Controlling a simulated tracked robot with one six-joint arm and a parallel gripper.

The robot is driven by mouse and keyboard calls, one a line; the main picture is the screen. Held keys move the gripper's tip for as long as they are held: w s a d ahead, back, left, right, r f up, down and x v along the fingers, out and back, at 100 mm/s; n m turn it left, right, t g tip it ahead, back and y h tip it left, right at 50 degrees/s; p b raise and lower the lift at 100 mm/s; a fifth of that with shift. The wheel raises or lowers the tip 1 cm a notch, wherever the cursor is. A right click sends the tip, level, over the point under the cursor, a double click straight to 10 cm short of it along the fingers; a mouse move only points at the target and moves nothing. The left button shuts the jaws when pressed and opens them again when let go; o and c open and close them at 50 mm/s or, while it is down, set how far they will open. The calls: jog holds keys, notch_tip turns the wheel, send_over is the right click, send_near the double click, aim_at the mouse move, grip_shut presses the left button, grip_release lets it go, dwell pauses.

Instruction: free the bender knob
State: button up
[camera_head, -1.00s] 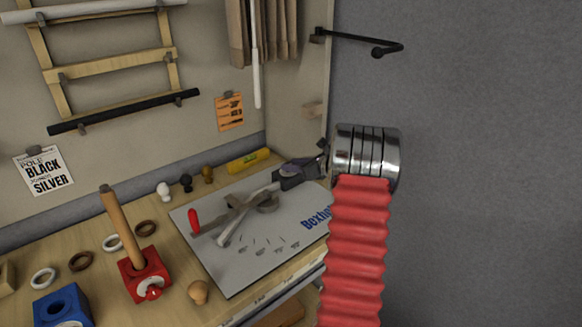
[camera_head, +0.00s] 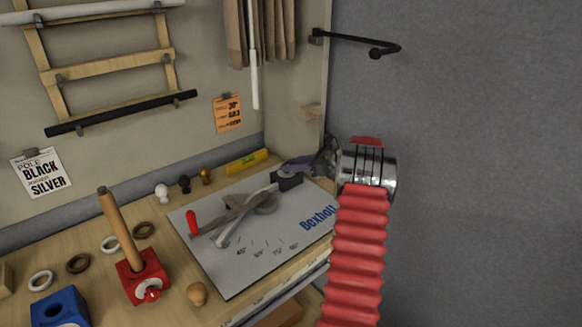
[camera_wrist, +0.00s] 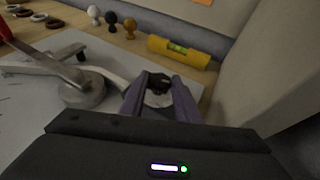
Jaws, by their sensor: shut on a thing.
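The bender lies on a grey board (camera_head: 195,253).
A yellow spirit level (camera_head: 247,162) lies by the back wall, close to my gripper. White, black and brass knobs (camera_head: 184,183) stand left of it. A red block with a wooden pole (camera_head: 120,228) and a blue block (camera_head: 60,307) stand left of the board. A side panel rises at right.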

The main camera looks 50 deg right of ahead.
jog(key=o, duration=1)
jog(key=shift+o, duration=0.2)
jog(key=v, duration=0.7)
jog(key=shift+s, duration=0.25)
jog(key=shift+d, duration=0.1)
